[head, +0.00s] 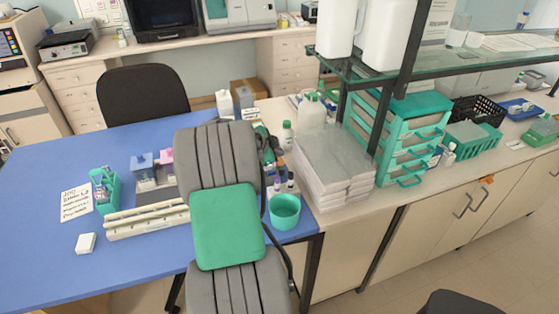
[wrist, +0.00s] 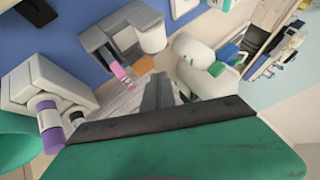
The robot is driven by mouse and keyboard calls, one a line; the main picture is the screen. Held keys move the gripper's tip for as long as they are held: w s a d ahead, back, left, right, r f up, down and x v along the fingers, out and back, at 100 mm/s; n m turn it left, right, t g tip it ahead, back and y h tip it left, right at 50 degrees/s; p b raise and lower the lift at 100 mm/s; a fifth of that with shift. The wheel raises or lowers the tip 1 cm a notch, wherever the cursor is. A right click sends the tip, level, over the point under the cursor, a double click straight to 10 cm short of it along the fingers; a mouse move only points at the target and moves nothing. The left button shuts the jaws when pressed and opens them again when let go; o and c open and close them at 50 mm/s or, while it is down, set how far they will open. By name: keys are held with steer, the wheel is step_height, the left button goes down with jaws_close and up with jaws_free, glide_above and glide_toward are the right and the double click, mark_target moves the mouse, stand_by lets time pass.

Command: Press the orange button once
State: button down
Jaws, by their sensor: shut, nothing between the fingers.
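In the wrist view a small orange piece (wrist: 145,65) shows just beyond my fingertips, beside a pink piece (wrist: 121,72) and below a grey device with a white cylinder (wrist: 151,38). It may be the orange button; its shape is too small to tell. My gripper (wrist: 158,82) is shut and empty, its grey fingers pointing toward the orange piece. A gap seems to remain between them, though contact is hard to judge. In the head view my arm hides the gripper, and I cannot make out the orange piece.
The blue table (head: 60,150) holds a grey rack (head: 155,190), a teal tube holder (head: 105,190), a white block (head: 86,243) and a teal cup (head: 284,211). Stacked white packs (head: 333,170) stand right of my arm.

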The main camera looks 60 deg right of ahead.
steer(key=shift+f, duration=0.1)
stand_by(0.7)
steer(key=shift+f+b, duration=0.35)
steer(key=shift+b, duration=0.45)
steer(key=shift+f+b, duration=0.85)
stand_by(0.6)
steer(key=shift+r, duration=0.15)
steer(key=shift+r+p, duration=0.35)
steer(key=shift+r, duration=0.75)
steer(key=shift+r, duration=0.15)
steer(key=shift+r+p, duration=0.75)
steer(key=shift+r, duration=1.65)
